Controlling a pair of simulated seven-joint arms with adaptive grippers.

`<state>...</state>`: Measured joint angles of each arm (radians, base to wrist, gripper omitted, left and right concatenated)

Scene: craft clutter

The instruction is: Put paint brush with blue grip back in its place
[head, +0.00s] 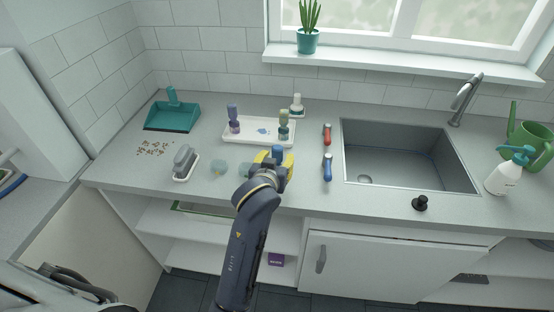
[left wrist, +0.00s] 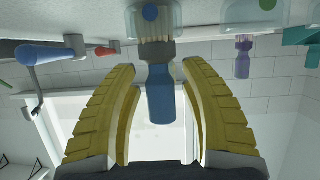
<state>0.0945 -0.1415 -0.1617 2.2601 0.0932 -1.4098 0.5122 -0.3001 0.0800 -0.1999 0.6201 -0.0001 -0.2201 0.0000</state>
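The paint brush with the blue grip (left wrist: 160,95) is between the two yellow fingers of my left gripper (left wrist: 160,115) in the left wrist view, with a gap visible on each side. Its pale bristles (left wrist: 155,48) point toward the counter and overlap a clear cup with a blue dot (left wrist: 150,14); I cannot tell whether they are inside it. In the head view only the blue top of the grip (head: 278,151) shows between the fingers of my left gripper (head: 274,160), in front of the white tray (head: 259,143). My right gripper is not in view.
A purple item (head: 234,118) and a green item (head: 284,120) stand on the tray. A grey scrubbing brush (head: 184,160), crumbs (head: 155,148) and a teal dustpan (head: 172,117) lie left. A red-handled item (head: 327,133) and a blue-handled item (head: 327,166) lie beside the sink (head: 400,160).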

